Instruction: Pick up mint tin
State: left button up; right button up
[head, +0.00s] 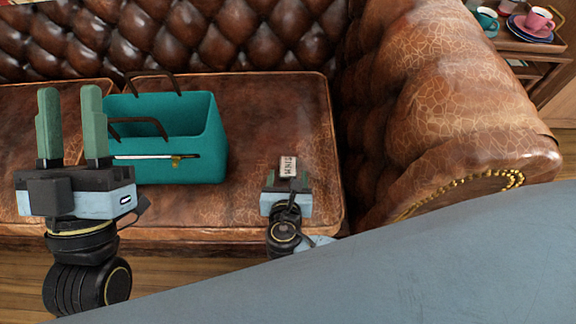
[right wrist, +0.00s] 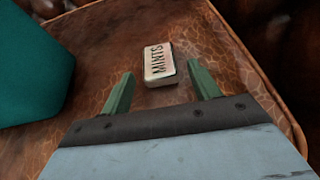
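The mint tin (right wrist: 159,64) is a small pale box with dark "MINTS" lettering, lying on the brown leather seat cushion. In the head view the tin (head: 288,167) shows at the tips of my right gripper (head: 287,181). In the right wrist view my right gripper (right wrist: 160,85) is open, and the tin lies just ahead of and partly between its green fingertips, with a gap on each side. My left gripper (head: 70,105) is open and empty, raised at the left in front of the teal bag.
A teal bag (head: 205,155) with dark handles stands on the sofa seat left of the tin; it also shows in the right wrist view (right wrist: 28,70). The tufted sofa arm (head: 450,120) rises at the right. Cups (head: 539,20) stand on a side table at top right.

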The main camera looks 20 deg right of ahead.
jog(key=c, duration=0.9)
jog(key=shift+r, duration=0.15)
